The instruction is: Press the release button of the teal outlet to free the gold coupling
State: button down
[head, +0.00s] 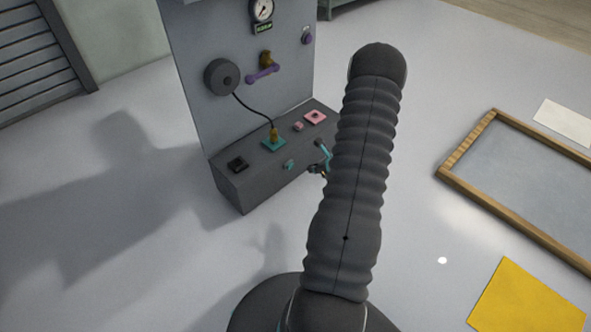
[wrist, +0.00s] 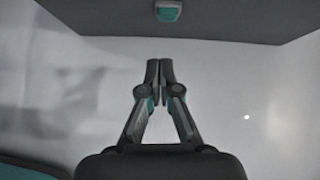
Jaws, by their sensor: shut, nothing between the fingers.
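The teal outlet (head: 268,146) sits on top of the low grey console. The gold coupling (head: 273,133) stands upright in it, with a black hose on its top. A small teal button (head: 289,165) is on the console's front face, below and right of the outlet. In the wrist view the teal button (wrist: 168,11) is at the top edge, ahead of the fingertips and apart from them. My gripper (wrist: 159,70) is shut and empty. In the head view my gripper (head: 316,170) is right of the button, partly hidden by my arm.
A pink outlet (head: 315,117) and a dark outlet (head: 237,165) share the console top. The upright panel (head: 195,45) behind carries a hose reel (head: 221,77), a gauge (head: 262,9) and a purple handle (head: 263,74). Open floor lies in front; a wood-framed board (head: 464,182) lies right.

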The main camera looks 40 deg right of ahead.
jog(key=shift+s+d+f+m+h, duration=0.15)
jog(key=shift+s+d+f+m, duration=0.15)
jog(key=shift+f, duration=0.2)
jog(key=shift+s+d+f+m+h, duration=0.15)
jog(key=shift+s+d+f+m, duration=0.1)
jog(key=shift+f, duration=0.2)
send_near(290, 167)
jog(key=shift+s+f+x, duration=0.45)
jog(key=shift+f+x, duration=0.05)
jog(key=shift+x, duration=3.3)
jog(key=shift+d, duration=0.5)
